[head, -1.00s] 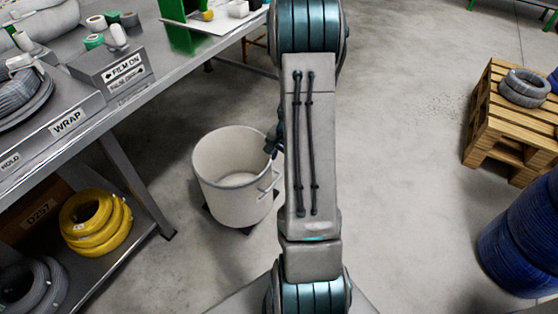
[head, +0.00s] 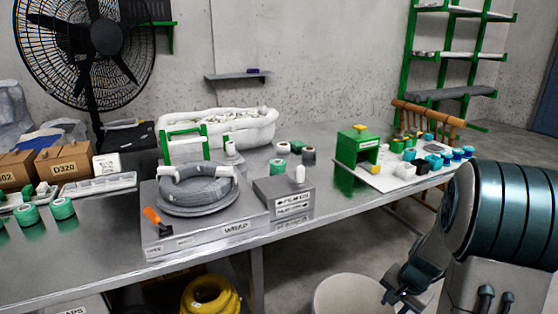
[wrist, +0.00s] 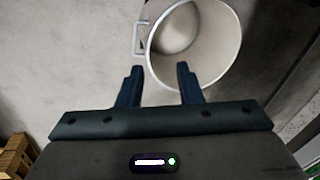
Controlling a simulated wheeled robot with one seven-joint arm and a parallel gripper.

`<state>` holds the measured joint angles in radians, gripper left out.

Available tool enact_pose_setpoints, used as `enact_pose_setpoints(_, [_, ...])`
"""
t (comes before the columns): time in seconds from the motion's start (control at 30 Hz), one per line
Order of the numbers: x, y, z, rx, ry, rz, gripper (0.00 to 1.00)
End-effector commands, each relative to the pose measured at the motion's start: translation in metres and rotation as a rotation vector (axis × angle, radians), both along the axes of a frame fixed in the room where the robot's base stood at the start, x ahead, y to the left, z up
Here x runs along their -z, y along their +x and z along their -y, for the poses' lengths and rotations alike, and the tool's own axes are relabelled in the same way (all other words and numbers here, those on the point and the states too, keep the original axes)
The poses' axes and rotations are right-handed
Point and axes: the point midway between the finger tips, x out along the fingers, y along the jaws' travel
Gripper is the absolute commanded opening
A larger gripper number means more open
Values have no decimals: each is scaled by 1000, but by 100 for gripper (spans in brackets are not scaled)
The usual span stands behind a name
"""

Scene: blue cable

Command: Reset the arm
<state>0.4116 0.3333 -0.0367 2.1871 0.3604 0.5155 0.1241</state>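My gripper (wrist: 157,87) shows in the wrist view with its two dark blue fingers apart and nothing between them. A white bin (wrist: 215,45) with a wire handle lies just beyond the fingertips in that view. In the head view my gripper (head: 398,300) hangs low beside the right part of the bin's rim (head: 345,290). My arm rises at the right of the head view, and its upper joint is large and close.
A steel workbench (head: 355,222) fills the middle of the head view. It bears a grey cable coil (head: 197,187) on a wrapping machine, tape rolls and a green dispenser (head: 357,145). A yellow coil (head: 210,297) lies below, and a black fan (head: 95,40) stands behind.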

Motion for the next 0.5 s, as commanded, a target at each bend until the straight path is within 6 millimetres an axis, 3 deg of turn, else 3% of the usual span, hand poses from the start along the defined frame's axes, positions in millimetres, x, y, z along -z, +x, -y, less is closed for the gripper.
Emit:
enact_pose_setpoints(0.03, [-45, -3, -14, -53, -12, 13, 33])
enact_pose_setpoints(0.1, [-80, -10, -31, -121, -24, 21, 33])
enact_pose_setpoints(0.5, [-263, -72, -109, -491, -125, 63, 33])
